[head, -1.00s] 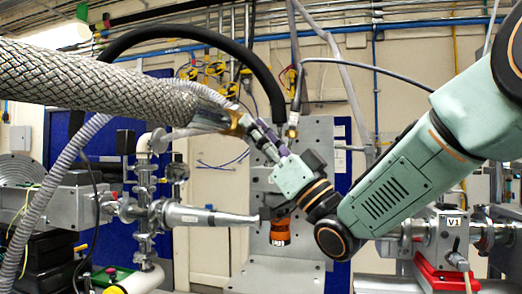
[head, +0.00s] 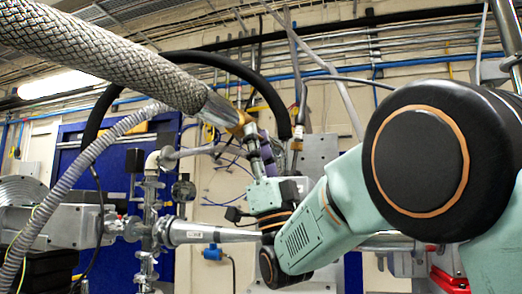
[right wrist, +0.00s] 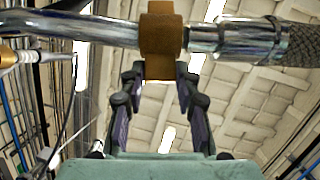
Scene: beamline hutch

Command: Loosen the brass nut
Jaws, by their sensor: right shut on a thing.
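The brass nut (head: 241,128) sits at the lower right end of the braided hose (head: 110,55) in the head view, past its steel end sleeve (head: 217,108). In the right wrist view the nut (right wrist: 161,28) is a brown-gold band around the line, with bare metal tube (right wrist: 80,28) to its left and the sleeve (right wrist: 232,38) to its right. My right gripper (right wrist: 160,72) has its fingertips on the nut's near edge, one at each side. It comes up from below right in the head view (head: 252,138). My left gripper is not in view.
A black hose (head: 190,50) arches behind the nut. A grey corrugated hose (head: 85,165) hangs at left beside a steel vacuum cross (head: 150,215). A metal plate (head: 320,150) stands behind my right arm. Pipes and cables run along the wall.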

